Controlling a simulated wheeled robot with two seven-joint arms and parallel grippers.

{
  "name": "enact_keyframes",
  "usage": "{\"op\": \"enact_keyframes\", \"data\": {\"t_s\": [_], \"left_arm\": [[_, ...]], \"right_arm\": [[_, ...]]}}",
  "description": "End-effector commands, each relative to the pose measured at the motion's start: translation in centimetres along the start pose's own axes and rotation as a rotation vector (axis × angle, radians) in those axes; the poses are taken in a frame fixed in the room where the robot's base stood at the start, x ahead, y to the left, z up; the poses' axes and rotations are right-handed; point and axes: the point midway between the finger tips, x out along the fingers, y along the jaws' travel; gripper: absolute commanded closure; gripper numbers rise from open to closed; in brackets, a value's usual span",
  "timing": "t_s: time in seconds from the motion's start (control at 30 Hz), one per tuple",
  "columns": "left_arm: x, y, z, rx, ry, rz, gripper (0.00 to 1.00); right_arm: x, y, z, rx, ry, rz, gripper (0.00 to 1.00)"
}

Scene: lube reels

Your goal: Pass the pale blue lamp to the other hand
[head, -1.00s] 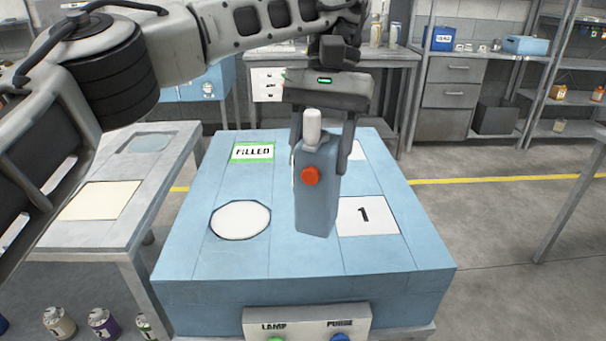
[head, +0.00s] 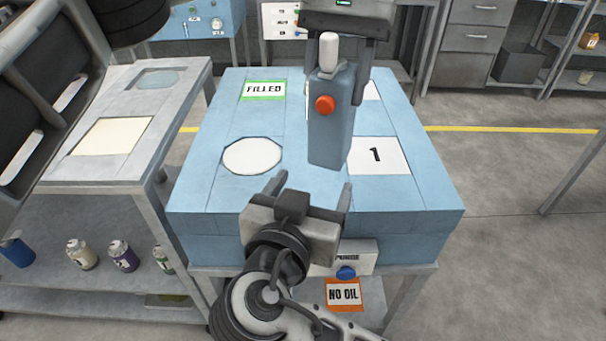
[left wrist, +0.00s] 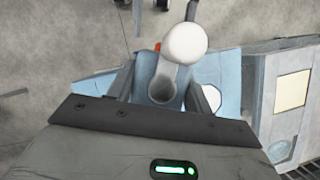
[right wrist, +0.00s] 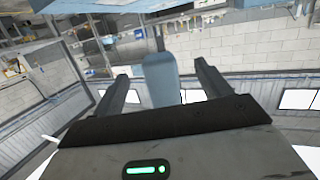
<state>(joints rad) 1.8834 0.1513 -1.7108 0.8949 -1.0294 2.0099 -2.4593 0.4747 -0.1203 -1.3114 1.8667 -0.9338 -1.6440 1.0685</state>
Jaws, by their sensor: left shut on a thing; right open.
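The pale blue lamp (head: 331,120) has a white knob on top and a red button on its front. My left gripper (head: 338,85) is shut on it from above and holds it upright over the blue bench. The lamp also shows between the fingers in the left wrist view (left wrist: 158,78). My right gripper (head: 310,190) is open and empty, below and nearer than the lamp, its fingers pointing up toward it. In the right wrist view the lamp's lower part (right wrist: 160,80) shows beyond and between the open fingers, apart from them.
The blue bench (head: 225,195) has a white octagon (head: 252,156), a FILLED label (head: 263,90) and a square marked 1 (head: 378,155). A blue button (head: 346,272) and a NO OIL sign (head: 343,294) are at its front. A grey side table (head: 185,80) stands left.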

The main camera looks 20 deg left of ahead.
Motion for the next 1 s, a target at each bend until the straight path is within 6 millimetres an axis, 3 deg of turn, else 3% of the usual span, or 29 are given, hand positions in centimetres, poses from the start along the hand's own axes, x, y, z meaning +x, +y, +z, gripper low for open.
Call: {"op": "enact_keyframes", "data": {"t_s": [0.1,0.27,0.8,1.0], "left_arm": [[-0.1,0.0,0.0,0.000,0.001,0.001,1.00],[-0.1,0.0,0.0,0.000,0.001,0.001,1.00],[-0.1,0.0,0.0,0.000,0.001,0.001,1.00],[-0.1,0.0,0.0,0.000,0.001,0.001,1.00]], "right_arm": [[-1.3,-0.5,-2.4,0.019,0.116,0.062,0.24],[-1.5,-0.5,-3.4,0.032,0.171,0.094,0.24],[7.5,0.4,-4.9,0.030,0.168,0.095,0.24],[9.4,0.6,-5.1,0.031,0.165,0.092,0.24]]}}
